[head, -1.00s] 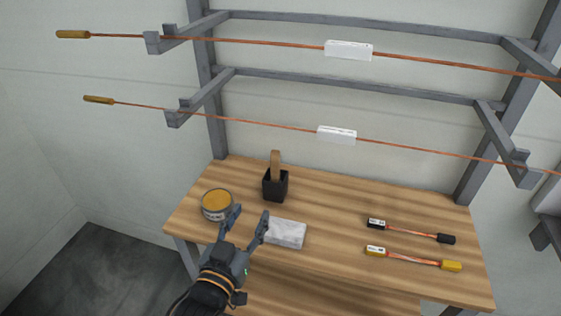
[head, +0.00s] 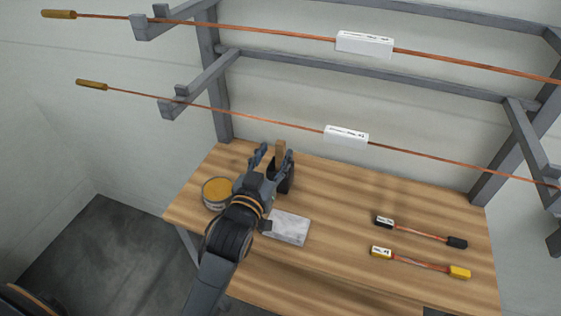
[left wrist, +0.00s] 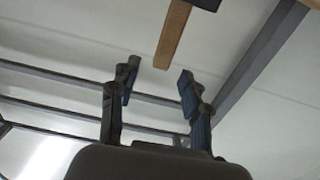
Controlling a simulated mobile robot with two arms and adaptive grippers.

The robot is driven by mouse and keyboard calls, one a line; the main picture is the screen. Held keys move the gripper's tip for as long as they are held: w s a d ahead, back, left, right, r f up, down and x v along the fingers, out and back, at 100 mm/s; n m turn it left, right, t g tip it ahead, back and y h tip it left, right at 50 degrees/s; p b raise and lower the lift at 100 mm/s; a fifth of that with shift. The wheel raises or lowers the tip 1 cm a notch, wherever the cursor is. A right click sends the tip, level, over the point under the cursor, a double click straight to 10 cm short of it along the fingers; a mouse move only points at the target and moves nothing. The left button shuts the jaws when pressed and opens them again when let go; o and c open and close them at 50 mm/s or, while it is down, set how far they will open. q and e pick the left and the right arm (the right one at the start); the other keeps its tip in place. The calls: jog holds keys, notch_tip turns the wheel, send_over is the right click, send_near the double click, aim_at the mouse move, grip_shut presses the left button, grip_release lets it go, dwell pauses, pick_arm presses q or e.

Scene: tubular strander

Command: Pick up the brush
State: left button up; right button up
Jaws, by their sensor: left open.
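The brush shows as a flat wooden handle (head: 280,147) standing up out of a black holder (head: 287,180) at the table's back left. My left gripper (head: 273,157) is open and empty. Its fingers reach up at the holder and partly hide it and the handle in the head view. In the left wrist view the handle (left wrist: 172,35) hangs down from the top, its end in line with the gap between the spread fingertips (left wrist: 158,78). The fingers do not appear to touch it. The brush's lower part is hidden in the holder. My right gripper is not in view.
A tin with an orange-yellow top (head: 217,192) stands left of my gripper. A pale grey block (head: 288,228) lies in front on the wooden table (head: 335,215). Two short cables (head: 425,234) (head: 425,262) lie at right. Copper rods on a grey rack (head: 215,90) hang above.

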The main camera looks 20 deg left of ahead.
aim_at(279, 147)
pick_arm(q)
jog(key=w+p, duration=0.1)
jog(key=w, duration=0.4)
jog(key=shift+f, duration=0.15)
jog(key=shift+s, duration=0.1)
grip_shut()
